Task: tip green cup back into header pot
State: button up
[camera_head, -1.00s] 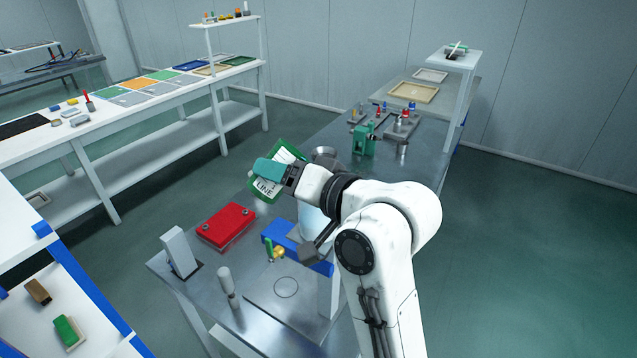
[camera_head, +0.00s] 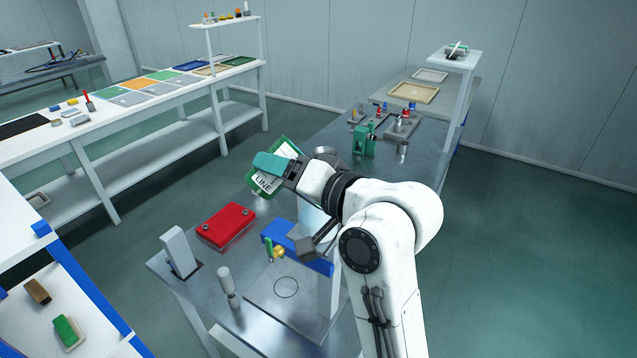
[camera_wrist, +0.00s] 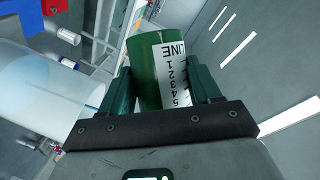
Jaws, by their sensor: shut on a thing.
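The green cup (camera_head: 264,185) has a white label reading LINE with numbers. It is held tilted above the steel bench, and it also shows in the wrist view (camera_wrist: 145,75). My gripper (camera_head: 276,164) is shut on it, with one dark green finger on each side in the wrist view (camera_wrist: 166,82). A clear pot with pale blue contents, apparently the header pot (camera_wrist: 45,95), lies left of the cup in the wrist view. In the head view the pot (camera_head: 311,219) is mostly hidden behind my wrist. I cannot see inside the cup.
A red box (camera_head: 226,226) lies on the steel bench (camera_head: 258,262), left of a blue block (camera_head: 284,243) with a small brass-and-green valve (camera_head: 275,251). A white upright piece (camera_head: 179,252) and a grey post (camera_head: 228,285) stand near the front. A green fixture (camera_head: 364,141) stands farther back.

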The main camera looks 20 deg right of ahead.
jog(key=shift+r, duration=0.1)
jog(key=shift+f+m+t+y+b, duration=0.35)
jog(key=shift+m+b, duration=0.45)
jog(key=shift+b, duration=0.5)
dwell(1.0)
jog(key=shift+r+m+t+y+b, duration=0.25)
jog(key=shift+r+m+y+b, duration=0.15)
jog(key=shift+m+b, duration=0.3)
dwell(1.4)
jog(key=shift+d+r+m+t+p, duration=0.3)
jog(key=shift+d+r+m+p, duration=0.1)
jog(key=shift+d+m, duration=0.4)
dwell(1.2)
jog(key=shift+w+r+m+t, duration=0.1)
jog(key=shift+r+m+t, duration=0.2)
jog(key=shift+m, duration=0.5)
dwell(0.7)
